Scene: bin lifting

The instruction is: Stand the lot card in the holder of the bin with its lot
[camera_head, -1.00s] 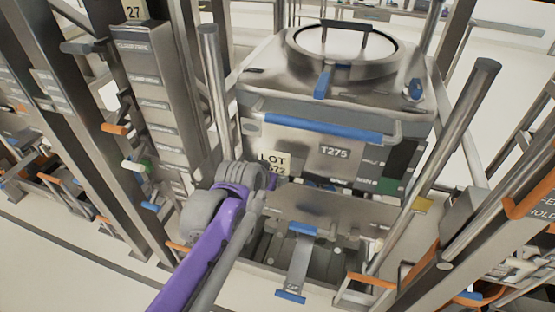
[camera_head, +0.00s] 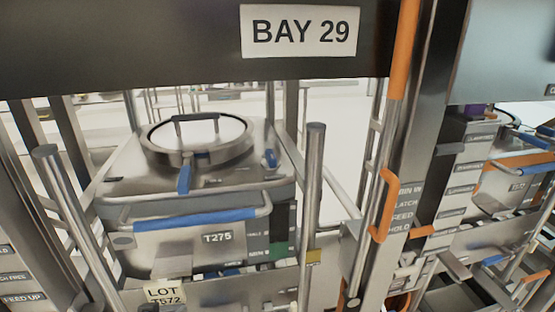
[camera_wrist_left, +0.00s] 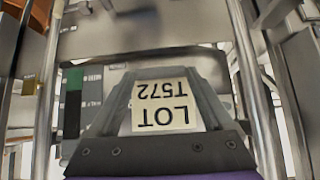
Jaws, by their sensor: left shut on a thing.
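The lot card (camera_wrist_left: 163,101) is cream and reads LOT T572; it appears upside down in the left wrist view. My left gripper (camera_wrist_left: 168,76) is shut on it, with a dark grey finger along each side. The card (camera_head: 165,293) also shows at the bottom of the head view, in front of a steel bin (camera_head: 160,250) labelled T275. The card's number differs from that bin's. Whether the card touches anything else I cannot tell. My left gripper is hidden in the head view. My right gripper is in neither view.
A BAY 29 sign (camera_head: 300,31) hangs on a dark beam across the top. Steel posts (camera_head: 313,190) flank the T275 bin. A post with orange handles (camera_head: 388,200) stands to the right. Another bin (camera_head: 517,188) beyond it has a label too small to read surely.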

